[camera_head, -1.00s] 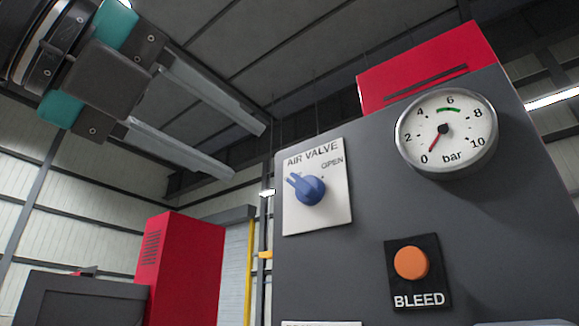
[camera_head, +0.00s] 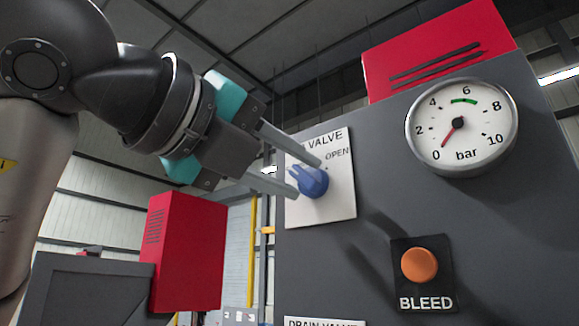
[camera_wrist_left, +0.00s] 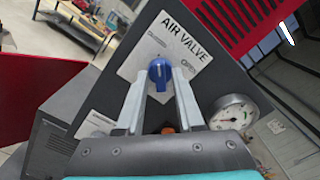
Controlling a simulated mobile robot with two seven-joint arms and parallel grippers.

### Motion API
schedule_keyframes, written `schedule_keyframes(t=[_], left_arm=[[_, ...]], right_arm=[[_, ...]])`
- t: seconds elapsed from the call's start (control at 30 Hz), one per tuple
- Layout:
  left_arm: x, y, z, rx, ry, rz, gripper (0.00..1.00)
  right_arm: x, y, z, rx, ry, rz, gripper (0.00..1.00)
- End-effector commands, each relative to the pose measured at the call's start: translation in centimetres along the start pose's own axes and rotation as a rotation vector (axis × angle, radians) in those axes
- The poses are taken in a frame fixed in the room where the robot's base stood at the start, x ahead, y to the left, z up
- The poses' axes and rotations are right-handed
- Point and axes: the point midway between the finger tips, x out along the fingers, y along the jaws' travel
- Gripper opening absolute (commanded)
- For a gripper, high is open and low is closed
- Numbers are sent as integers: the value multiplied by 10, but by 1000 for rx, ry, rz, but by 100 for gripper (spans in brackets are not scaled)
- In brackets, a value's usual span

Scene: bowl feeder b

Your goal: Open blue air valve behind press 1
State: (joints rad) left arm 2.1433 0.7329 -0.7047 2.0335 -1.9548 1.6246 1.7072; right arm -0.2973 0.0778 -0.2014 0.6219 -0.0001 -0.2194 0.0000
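The blue air valve knob (camera_head: 314,184) sits on a white plate (camera_head: 343,206) marked AIR VALVE and OPEN, on the grey panel. Its pointer is toward the upper left, away from the OPEN mark. My left gripper (camera_head: 306,178) is open, with its two long fingers reaching to the knob, one above and one below it. In the left wrist view the knob (camera_wrist_left: 160,72) shows between the fingertips, which stand apart on either side; I cannot tell if either touches it. My right gripper is not in view.
A pressure gauge (camera_head: 462,127) on the panel has its red needle near 0 bar. An orange BLEED button (camera_head: 419,264) is below it. A DRAIN VALVE label (camera_head: 325,322) shows at the bottom edge. A red cabinet (camera_head: 187,250) stands behind at left.

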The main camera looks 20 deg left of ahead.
Motion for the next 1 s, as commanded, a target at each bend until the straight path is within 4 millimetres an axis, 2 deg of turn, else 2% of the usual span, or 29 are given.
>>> schedule_keyframes(t=[0.03, 0.3, 0.77, 1.0], left_arm=[[0, 0, 0, 0, 0, 0, 30], [0, 0, 0, 0, 0, 0, 0], [0, 0, 0, 3, 0, -1, 0], [0, 0, 0, 61, 0, -1, 0]], right_arm=[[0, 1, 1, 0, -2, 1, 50], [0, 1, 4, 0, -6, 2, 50], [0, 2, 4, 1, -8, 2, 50], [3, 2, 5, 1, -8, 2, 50]])
